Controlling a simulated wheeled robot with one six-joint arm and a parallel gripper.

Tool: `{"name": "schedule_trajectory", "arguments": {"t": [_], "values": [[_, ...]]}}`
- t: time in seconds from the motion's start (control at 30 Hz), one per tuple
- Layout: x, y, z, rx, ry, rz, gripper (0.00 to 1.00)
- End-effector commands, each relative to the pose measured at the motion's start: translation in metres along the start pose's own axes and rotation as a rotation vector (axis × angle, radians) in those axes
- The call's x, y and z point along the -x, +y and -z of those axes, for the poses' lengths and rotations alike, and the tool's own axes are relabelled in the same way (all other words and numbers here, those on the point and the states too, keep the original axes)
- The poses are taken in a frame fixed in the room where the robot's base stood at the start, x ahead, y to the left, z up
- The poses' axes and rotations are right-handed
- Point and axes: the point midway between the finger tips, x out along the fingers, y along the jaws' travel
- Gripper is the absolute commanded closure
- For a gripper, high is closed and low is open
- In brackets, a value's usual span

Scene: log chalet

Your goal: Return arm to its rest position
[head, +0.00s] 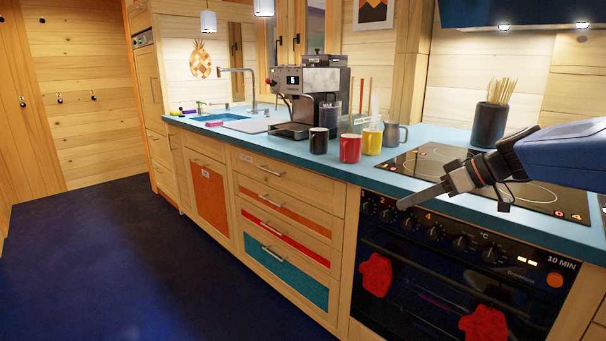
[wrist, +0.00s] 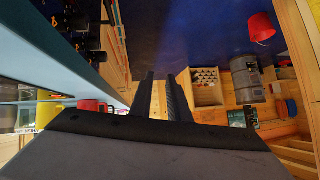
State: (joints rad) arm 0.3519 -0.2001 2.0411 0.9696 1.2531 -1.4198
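My arm (head: 575,146) reaches in from the right in the head view, extended over the front edge of the counter by the hob. My gripper (head: 402,204) points left, in front of the oven's control knobs. In the wrist view its two dark fingers (wrist: 161,78) stand a small distance apart, with nothing between them. The gripper appears clear of the counter and holds nothing.
The blue counter (head: 432,134) carries a black mug (head: 318,141), red mug (head: 350,148), yellow mug (head: 372,141), grey mug (head: 394,134), coffee machine (head: 322,80) and utensil pot (head: 488,125). The oven (head: 440,290) is below. The dark floor (head: 110,250) is clear.

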Motion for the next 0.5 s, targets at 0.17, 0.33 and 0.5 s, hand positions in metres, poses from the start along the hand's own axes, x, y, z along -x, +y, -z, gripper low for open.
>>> {"name": "schedule_trajectory", "arguments": {"t": [0.17, 0.33, 0.5], "values": [[-0.007, -0.051, -0.048, -0.125, -0.145, -0.051, 0.84], [-0.006, -0.092, -0.105, -0.257, -0.277, -0.154, 0.84], [0.001, -0.122, -0.162, -0.369, -0.367, -0.291, 0.84]]}}
